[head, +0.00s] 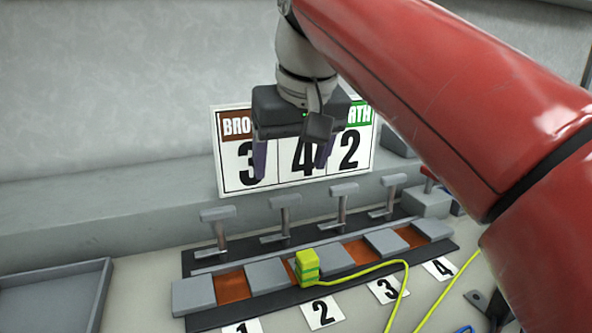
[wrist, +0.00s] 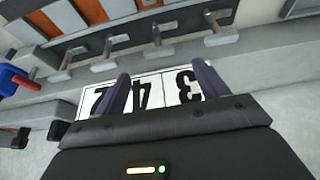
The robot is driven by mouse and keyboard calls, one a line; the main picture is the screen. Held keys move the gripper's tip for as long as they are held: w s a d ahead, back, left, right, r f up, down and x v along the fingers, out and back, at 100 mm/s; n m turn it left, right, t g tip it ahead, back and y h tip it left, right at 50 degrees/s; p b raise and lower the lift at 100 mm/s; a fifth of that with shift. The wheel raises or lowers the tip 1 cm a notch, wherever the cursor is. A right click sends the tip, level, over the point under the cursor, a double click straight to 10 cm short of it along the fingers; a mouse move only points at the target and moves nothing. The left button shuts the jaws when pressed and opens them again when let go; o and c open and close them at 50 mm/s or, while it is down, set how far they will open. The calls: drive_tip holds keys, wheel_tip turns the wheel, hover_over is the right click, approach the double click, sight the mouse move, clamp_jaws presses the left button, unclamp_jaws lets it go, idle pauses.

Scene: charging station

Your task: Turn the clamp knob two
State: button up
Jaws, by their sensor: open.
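The number 2 card (head: 322,312) lies in front of the rail. My gripper (head: 289,170) is open and empty, pointing down above and behind the row, in front of the number sign. Its two purple fingers also show in the wrist view (wrist: 160,72), apart from any knob.
A sign (head: 300,185) reading 3 4 2 leans at the back. A yellow-green block (head: 306,262) with a yellow cable sits on the rail (head: 265,274). A grey tray (head: 50,300) stands at the left. A red-handled fixture (head: 428,200) stands at the right.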

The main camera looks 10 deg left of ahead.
sight(286, 197)
drive_tip(key=shift+w+x, duration=0.15)
drive_tip(key=shift+x, duration=1.8)
drive_tip(key=shift+w+x, duration=0.15)
drive_tip(key=shift+x, duration=1.85)
drive_tip(key=shift+r, duration=0.1)
drive_tip(key=c, duration=1)
